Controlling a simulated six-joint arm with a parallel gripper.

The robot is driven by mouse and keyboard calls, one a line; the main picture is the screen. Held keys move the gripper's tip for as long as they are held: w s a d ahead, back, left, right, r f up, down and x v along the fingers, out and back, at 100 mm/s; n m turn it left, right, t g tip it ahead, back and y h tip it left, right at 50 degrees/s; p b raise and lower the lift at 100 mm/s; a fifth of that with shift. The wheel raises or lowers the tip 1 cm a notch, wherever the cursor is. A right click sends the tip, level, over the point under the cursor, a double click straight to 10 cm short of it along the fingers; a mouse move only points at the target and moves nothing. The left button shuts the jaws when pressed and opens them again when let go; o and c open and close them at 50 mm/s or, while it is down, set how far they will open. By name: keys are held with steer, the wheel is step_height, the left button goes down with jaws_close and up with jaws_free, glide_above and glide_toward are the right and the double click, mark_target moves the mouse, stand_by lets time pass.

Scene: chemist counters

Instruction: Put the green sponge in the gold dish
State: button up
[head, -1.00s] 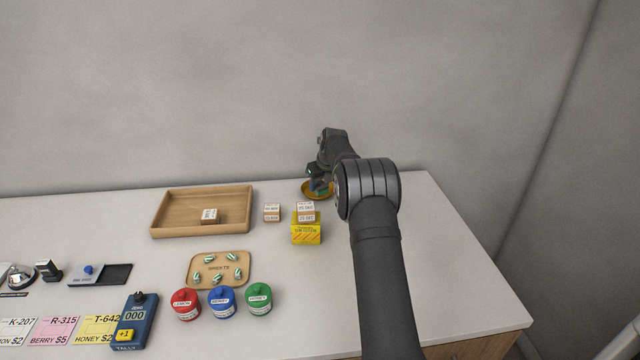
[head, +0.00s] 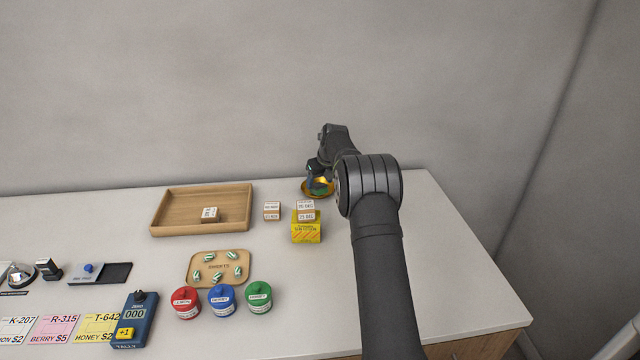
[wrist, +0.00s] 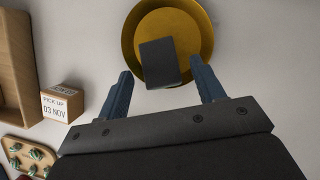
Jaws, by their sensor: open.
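The gold dish (head: 305,192) stands at the back right of the counter, and it also shows in the wrist view (wrist: 203,28). A patch of the green sponge (head: 321,190) shows inside the dish in the head view. In the wrist view a dark grey rectangular face (wrist: 160,62), seemingly the sponge's top, lies within the dish, a little toward my side. My gripper (wrist: 163,70) is open above the dish, with one blue finger on each side of the block and gaps between. Whether the sponge rests flat is hard to tell.
A wooden tray (head: 157,222) holding one box is farther left. A sweets board (head: 219,283) and lidded pots (head: 221,301) are in front. The counter's right side is mostly clear.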

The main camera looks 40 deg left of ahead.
steer(key=v, duration=1.1)
steer(key=x, duration=1.2)
steer(key=shift+f, duration=0.45)
steer(key=shift+r, duration=1.25)
steer(key=shift+f, duration=0.1)
